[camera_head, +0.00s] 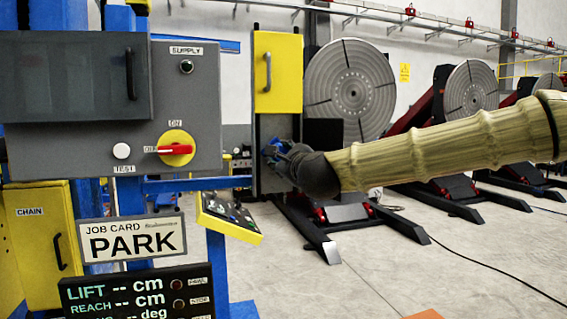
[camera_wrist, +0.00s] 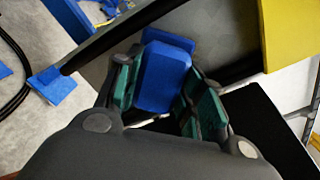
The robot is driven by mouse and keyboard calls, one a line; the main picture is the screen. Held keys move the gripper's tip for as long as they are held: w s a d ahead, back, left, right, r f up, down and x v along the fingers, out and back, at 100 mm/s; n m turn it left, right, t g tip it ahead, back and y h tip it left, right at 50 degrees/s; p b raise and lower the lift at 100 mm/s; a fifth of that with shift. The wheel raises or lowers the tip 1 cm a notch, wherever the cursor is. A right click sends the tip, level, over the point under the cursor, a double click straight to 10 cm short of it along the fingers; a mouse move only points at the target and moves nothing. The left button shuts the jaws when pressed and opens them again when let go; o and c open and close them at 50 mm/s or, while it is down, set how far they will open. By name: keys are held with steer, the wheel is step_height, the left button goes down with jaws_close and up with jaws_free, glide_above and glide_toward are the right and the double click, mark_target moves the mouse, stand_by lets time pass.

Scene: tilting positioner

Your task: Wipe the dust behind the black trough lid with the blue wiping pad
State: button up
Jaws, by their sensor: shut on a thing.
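My gripper (camera_head: 287,160) reaches in from the right, in front of the grey column under a yellow door. It is shut on the blue wiping pad (camera_wrist: 163,78), which sits between the green-lined fingers in the wrist view. The pad shows only as a small blue patch in the head view (camera_head: 271,151). A black flat panel (camera_head: 322,132), apparently the trough lid, stands just right of the gripper; a black surface also fills the lower right of the wrist view (camera_wrist: 265,125). The pad is close to a grey surface; whether they touch I cannot tell. I cannot make out any dust.
The yellow door (camera_head: 278,72) with a handle is above the gripper. A dark bar (camera_wrist: 125,35) crosses the wrist view beside the pad. A grey control box (camera_head: 190,105) and a yellow-edged button panel (camera_head: 230,215) stand left. Round-plate positioners (camera_head: 349,90) stand behind my arm.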

steer(key=shift+r+p, duration=1.05)
steer(key=shift+r, duration=1.9)
steer(key=shift+f, duration=0.1)
steer(key=shift+b, duration=0.4)
steer(key=shift+f+b, duration=1.95)
steer(key=shift+f, duration=0.05)
steer(key=shift+f, duration=0.1)
